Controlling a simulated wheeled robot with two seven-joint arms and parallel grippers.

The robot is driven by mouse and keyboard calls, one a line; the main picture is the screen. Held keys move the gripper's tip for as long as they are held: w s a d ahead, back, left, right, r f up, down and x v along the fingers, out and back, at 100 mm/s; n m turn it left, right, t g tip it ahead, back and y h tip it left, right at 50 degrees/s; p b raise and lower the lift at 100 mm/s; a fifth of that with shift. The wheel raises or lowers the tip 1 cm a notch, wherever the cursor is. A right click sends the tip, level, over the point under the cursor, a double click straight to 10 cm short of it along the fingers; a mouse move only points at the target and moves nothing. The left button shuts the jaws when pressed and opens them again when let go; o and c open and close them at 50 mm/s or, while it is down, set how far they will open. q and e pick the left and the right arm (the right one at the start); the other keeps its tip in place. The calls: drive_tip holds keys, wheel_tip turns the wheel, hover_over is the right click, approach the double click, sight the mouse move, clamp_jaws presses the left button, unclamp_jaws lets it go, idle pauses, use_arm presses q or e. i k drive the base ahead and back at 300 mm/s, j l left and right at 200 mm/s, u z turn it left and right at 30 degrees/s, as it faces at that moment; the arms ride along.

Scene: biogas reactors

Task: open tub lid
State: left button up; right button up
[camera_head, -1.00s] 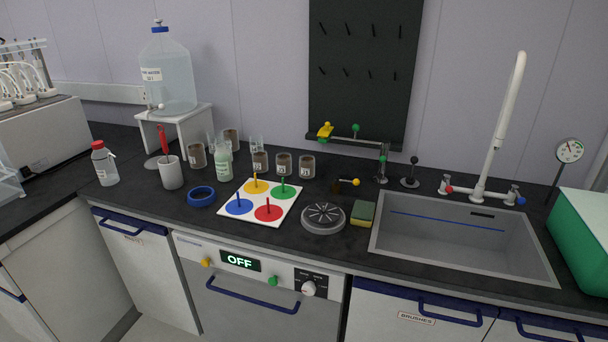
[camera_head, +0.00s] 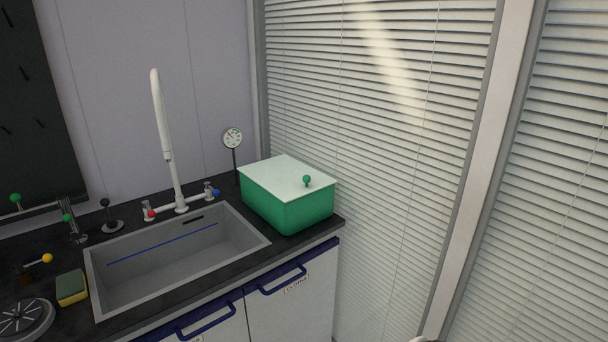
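A green tub (camera_head: 300,212) stands on the dark counter at its right end, beside the sink. Its pale, whitish-green lid (camera_head: 280,175) lies flat on top and looks closed. A small green knob (camera_head: 307,181) sticks up from the lid near its front right part. Neither of my grippers shows in the head view. The inside of the tub is hidden by the lid.
The grey sink (camera_head: 180,255) with a tall white faucet (camera_head: 166,140) is left of the tub. A dial gauge (camera_head: 233,139) stands behind the tub. Window blinds (camera_head: 385,150) close off the right. A sponge (camera_head: 71,287) lies left of the sink.

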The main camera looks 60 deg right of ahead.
sight(288, 179)
drive_tip(key=z, duration=1.6)
